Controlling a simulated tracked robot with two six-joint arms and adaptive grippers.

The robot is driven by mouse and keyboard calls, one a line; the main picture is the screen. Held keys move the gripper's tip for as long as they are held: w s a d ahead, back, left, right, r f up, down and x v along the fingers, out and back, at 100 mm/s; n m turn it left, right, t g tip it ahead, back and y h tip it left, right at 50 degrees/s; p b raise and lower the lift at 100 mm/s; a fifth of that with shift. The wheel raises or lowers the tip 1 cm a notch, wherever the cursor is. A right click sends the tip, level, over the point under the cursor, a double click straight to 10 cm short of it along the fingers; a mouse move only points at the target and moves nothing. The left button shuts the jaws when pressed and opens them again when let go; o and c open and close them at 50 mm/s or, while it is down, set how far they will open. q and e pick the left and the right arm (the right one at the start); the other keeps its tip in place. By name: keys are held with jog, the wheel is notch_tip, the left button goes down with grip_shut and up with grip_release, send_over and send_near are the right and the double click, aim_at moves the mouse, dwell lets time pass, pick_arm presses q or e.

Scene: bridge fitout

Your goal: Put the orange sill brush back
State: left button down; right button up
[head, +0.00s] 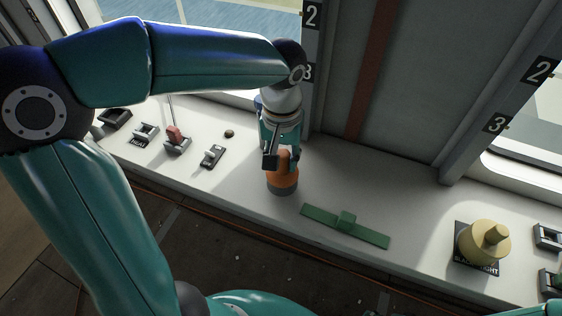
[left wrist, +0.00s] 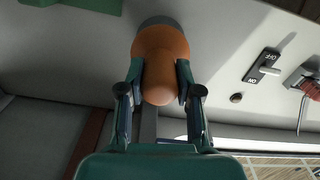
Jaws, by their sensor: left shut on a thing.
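The orange sill brush (head: 282,176) has a rounded orange body and a grey lower band. It stands upright at the front part of the white sill; I cannot tell whether its base touches the sill. My left gripper (head: 281,158) comes down over it and is shut on its upper part. In the left wrist view the brush (left wrist: 160,52) sits between the two fingers of the gripper (left wrist: 161,92), its grey band (left wrist: 160,21) pointing away.
A green flat bar with a block (head: 346,222) lies right of the brush. A yellow knob-shaped thing (head: 482,243) stands on a dark labelled plate further right. A switch (head: 213,156), a red-handled lever (head: 176,138) and a small dark knob (head: 229,133) are left. The sill's front edge drops to a dark floor.

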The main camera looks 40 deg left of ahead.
pick_arm(q)
jog(key=shift+f, duration=1)
jog(key=shift+f, duration=0.15)
jog(key=c, duration=0.8)
grip_release()
notch_tip(320, 180, up, 12)
jog(key=shift+r+p, duration=0.2)
jog(key=shift+p, duration=0.2)
jog(key=shift+f, duration=0.1)
